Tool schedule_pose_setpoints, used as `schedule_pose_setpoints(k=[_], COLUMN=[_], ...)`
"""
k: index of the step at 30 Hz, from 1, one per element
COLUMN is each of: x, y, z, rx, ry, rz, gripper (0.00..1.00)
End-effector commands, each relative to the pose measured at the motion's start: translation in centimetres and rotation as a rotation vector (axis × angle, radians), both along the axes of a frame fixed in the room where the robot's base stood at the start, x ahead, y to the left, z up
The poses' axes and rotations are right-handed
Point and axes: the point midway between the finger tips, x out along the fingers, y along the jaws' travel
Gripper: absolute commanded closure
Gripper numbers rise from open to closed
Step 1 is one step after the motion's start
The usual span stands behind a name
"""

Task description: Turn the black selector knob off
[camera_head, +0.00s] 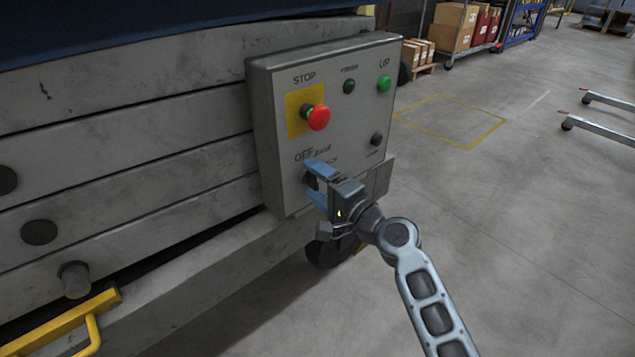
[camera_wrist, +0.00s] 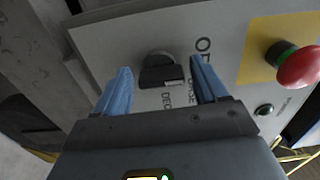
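The black selector knob (camera_wrist: 158,72) shows in the wrist view on the grey control panel (camera_wrist: 115,38), with a pale mark on its bar. In the head view the knob (camera_head: 310,181) is mostly hidden behind my gripper. The OFF label (camera_head: 304,155) is printed above it; other lettering beside it is hard to read. My gripper (camera_head: 317,183) is at the panel's lower left. In the wrist view its two blue fingers (camera_wrist: 161,84) are apart, one on each side of the knob, with visible gaps. I cannot tell whether the tips touch the panel.
A red stop button (camera_head: 318,118) on a yellow plate sticks out above the knob. A green button (camera_head: 384,84), a dark green lamp (camera_head: 348,86) and a black button (camera_head: 376,139) are also on the panel. A yellow rail (camera_head: 70,322) is at lower left. Open floor lies right.

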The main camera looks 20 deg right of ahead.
Motion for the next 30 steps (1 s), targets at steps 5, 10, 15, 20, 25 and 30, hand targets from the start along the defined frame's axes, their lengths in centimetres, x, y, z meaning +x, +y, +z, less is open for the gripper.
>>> schedule_pose_setpoints(k=[5,10,15,20,25,30], x=[0.0,-0.3,-2.5,-5.0,-6.9,-7.4], y=[0.0,-0.2,-0.9,-1.7,-2.3,-2.4], z=[0.1,0.1,0.1,0.1,0.0,0.0], rx=[0.0,0.001,0.001,0.001,0.001,0.0], ry=[-0.001,-0.001,0.0,0.0,0.0,-0.001], rz=[-0.001,-0.001,-0.003,-0.002,-0.001,0.0], gripper=[0.23,0.23,0.23,0.23,0.23,0.23])
